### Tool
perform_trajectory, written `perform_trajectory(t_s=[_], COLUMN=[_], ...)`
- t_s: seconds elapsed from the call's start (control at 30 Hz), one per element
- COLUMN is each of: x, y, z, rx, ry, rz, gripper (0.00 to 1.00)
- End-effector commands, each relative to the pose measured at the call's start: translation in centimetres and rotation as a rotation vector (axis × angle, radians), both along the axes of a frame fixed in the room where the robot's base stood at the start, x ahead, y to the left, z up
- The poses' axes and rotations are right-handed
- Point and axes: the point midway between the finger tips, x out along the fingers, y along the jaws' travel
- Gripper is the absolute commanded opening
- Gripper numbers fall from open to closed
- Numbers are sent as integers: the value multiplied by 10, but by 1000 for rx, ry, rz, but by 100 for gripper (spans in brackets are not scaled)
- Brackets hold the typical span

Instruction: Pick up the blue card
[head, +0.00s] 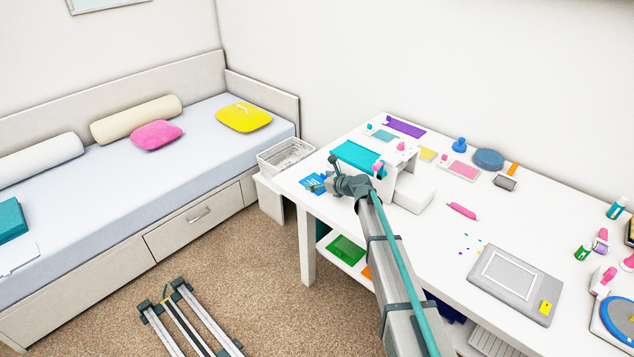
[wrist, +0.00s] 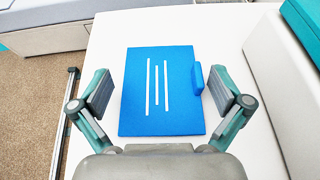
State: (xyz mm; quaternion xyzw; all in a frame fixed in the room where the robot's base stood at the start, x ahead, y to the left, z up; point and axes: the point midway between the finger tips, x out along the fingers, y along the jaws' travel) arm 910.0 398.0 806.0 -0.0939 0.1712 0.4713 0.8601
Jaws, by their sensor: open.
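The blue card (wrist: 145,110) lies flat on the white table in the wrist view. It bears three white stripes and has a raised blue tab (wrist: 197,80) at its right edge. In the head view the card (head: 312,182) shows small at the table's near left corner, partly hidden by my arm. My gripper (wrist: 170,93) is open in the wrist view, with one finger on each side of the card. Nothing is between the fingers except the card below. I cannot tell how high the fingers are above the table. My gripper also shows in the head view (head: 332,180).
A white machine (head: 408,190) with a teal sheet (head: 357,156) stands right of the card. A wire basket (head: 286,156) sits off the table's left end. Craft tools and a grey board (head: 513,284) occupy the table's right part. Bare table surrounds the card's near side.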

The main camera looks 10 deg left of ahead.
Motion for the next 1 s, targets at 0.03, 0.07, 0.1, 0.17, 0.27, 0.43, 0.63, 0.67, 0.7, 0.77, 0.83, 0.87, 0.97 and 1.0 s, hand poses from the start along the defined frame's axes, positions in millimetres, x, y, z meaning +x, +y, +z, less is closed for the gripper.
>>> perform_trajectory(t_s=[0.03, 0.07, 0.1, 0.17, 0.27, 0.43, 0.63, 0.67, 0.7, 0.77, 0.83, 0.87, 0.97, 1.0], x=[5, 5, 6, 6, 5, 5, 5, 5, 5, 5, 5, 5, 5, 4], y=[5, 7, 8, 9, 8, 8, 8, 8, 8, 8, 8, 8, 9, 9], z=[-2, -3, -4, -4, -4, -4, -4, -4, -5, -5, -5, -5, -6, -6], rx=[0, 0, 0, 0, 0, 0, 0, 0, -1, -1, -2, -2, -3, -3], ry=[0, 0, 1, 1, 1, 0, 0, 0, 1, 0, 1, 1, 1, 1], rz=[1, 1, 0, 0, 0, 0, 0, 0, 0, 1, 1, 2, 3, 3], gripper=[100, 100, 100, 100, 100, 82, 48, 43, 39, 34, 31, 29, 25, 23])
